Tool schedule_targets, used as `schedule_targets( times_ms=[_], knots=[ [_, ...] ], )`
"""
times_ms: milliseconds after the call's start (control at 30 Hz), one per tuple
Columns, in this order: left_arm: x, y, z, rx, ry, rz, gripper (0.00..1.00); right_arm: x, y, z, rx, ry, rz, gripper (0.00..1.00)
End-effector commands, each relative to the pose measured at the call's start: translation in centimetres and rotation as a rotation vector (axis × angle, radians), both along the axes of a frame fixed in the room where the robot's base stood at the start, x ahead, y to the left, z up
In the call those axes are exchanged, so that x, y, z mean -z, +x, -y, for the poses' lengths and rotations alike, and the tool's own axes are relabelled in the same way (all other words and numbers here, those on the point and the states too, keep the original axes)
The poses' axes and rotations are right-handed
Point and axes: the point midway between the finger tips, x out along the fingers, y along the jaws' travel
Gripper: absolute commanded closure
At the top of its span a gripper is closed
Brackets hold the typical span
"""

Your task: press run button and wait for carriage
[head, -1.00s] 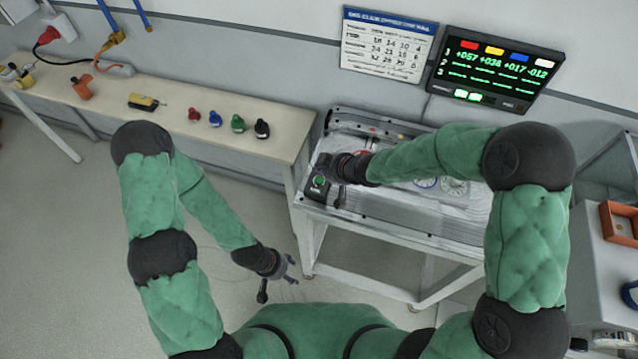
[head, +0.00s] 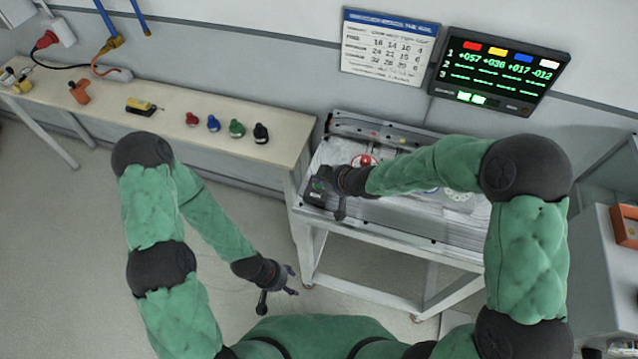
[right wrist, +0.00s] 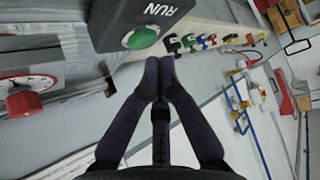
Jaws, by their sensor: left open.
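The black run box (head: 313,197) sits at the near left corner of the grey cart top. Its green button (right wrist: 141,38) and the word RUN show in the right wrist view. My right gripper (right wrist: 160,62) is shut and empty, its fingertips together just beside the button's edge; I cannot tell if they touch it. In the head view my right gripper (head: 325,183) covers most of the button. My left gripper (head: 291,281) is open and empty, low over the floor in front of the cart. I cannot make out the carriage; my right arm hides part of the cart top.
A bench (head: 180,115) to the left holds several coloured knobs and a yellow tool (head: 143,107). A lit scoreboard (head: 498,72) hangs on the wall. An orange tray (head: 625,227) is at right.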

Motion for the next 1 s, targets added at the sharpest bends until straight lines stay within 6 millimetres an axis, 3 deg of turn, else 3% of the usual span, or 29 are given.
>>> schedule_targets(
  times_ms=[1000],
  knots=[
    [0.53, -0.01, 0.00, 0.000, 0.000, 0.000, 0.42, 0.72, -0.02, 0.01, 0.000, 0.000, 0.000, 1.00]
  ],
)
